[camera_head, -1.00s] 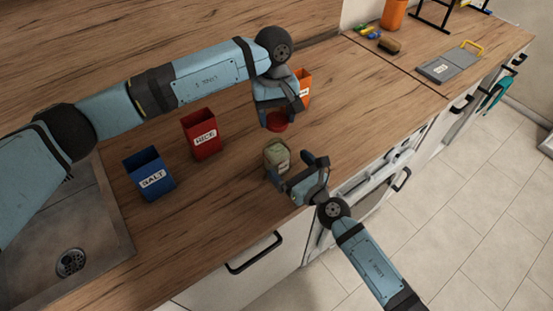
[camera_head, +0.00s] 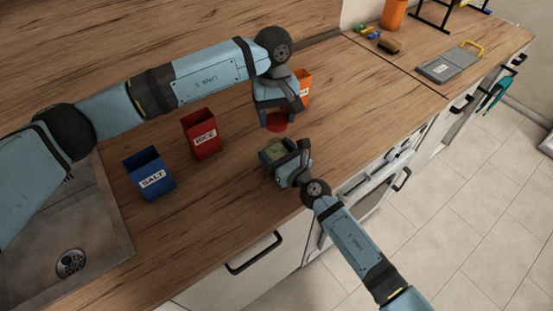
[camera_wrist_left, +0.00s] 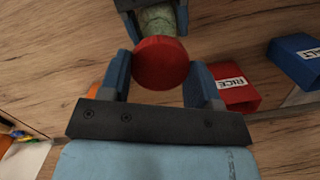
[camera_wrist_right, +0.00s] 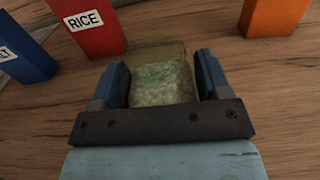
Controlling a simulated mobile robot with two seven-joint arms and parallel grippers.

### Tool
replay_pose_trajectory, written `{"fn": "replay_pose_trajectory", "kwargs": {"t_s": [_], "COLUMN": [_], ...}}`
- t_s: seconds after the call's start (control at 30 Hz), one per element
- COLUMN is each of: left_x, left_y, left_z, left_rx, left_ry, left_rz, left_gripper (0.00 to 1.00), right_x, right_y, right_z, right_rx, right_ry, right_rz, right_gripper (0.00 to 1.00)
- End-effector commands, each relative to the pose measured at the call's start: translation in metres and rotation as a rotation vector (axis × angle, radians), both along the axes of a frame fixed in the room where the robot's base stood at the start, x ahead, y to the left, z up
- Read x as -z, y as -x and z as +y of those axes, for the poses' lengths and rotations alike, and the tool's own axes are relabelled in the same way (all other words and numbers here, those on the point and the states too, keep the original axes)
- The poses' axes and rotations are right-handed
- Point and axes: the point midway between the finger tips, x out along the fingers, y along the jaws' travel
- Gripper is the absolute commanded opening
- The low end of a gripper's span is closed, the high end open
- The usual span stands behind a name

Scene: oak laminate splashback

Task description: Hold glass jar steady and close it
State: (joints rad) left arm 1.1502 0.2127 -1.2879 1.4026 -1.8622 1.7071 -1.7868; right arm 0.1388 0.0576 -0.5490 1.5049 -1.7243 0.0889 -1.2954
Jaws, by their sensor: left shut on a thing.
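The glass jar (camera_head: 276,153) stands on the counter with pale green contents. My right gripper (camera_head: 281,157) has its fingers on both sides of the jar, which also shows between them in the right wrist view (camera_wrist_right: 161,80); I cannot tell whether they press on it. My left gripper (camera_head: 277,111) is shut on a round red lid (camera_head: 278,122), which also shows between its fingers in the left wrist view (camera_wrist_left: 161,63). The lid is apart from the jar, behind it in the head view. My right gripper hides part of the jar.
A red RICE box (camera_head: 201,134) and a blue SALT box (camera_head: 150,174) stand left of the jar. An orange box (camera_head: 304,88) stands behind my left gripper. A sink (camera_head: 70,235) is at left.

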Motion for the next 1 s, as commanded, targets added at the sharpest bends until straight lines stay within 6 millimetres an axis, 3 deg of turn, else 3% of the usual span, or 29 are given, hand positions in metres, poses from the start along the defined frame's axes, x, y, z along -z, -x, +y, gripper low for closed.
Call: {"fn": "replay_pose_trajectory", "kwargs": {"t_s": [0.03,0.1,0.13,0.27,0.6,1.0], "left_x": [0.0,0.0,0.0,0.005,0.049,0.05], "left_y": [0.0,0.0,0.0,0.0,0.0,0.0], "left_z": [0.0,0.0,0.0,0.0,0.0,0.0], "left_rx": [0.0,0.0,0.0,0.0,-0.001,0.0], "left_ry": [0.0,0.0,0.0,0.0,-0.001,0.0], "left_rz": [0.0,0.0,0.0,0.001,0.001,0.001], "left_gripper": [0.35,0.35,0.35,0.35,0.35,0.35], "right_x": [0.0,0.0,0.0,0.0,0.0,0.0], "right_y": [0.0,0.0,0.0,0.0,0.0,0.0], "right_z": [0.0,0.0,0.0,0.0,0.0,0.0], "right_rx": [0.0,0.0,0.0,0.0,0.0,0.0], "right_ry": [0.0,0.0,0.0,0.0,-0.001,-0.001], "right_rz": [0.0,0.0,0.0,0.0,0.001,0.001], "right_gripper": [0.45,0.29,0.27,0.27,0.27,0.27]}}
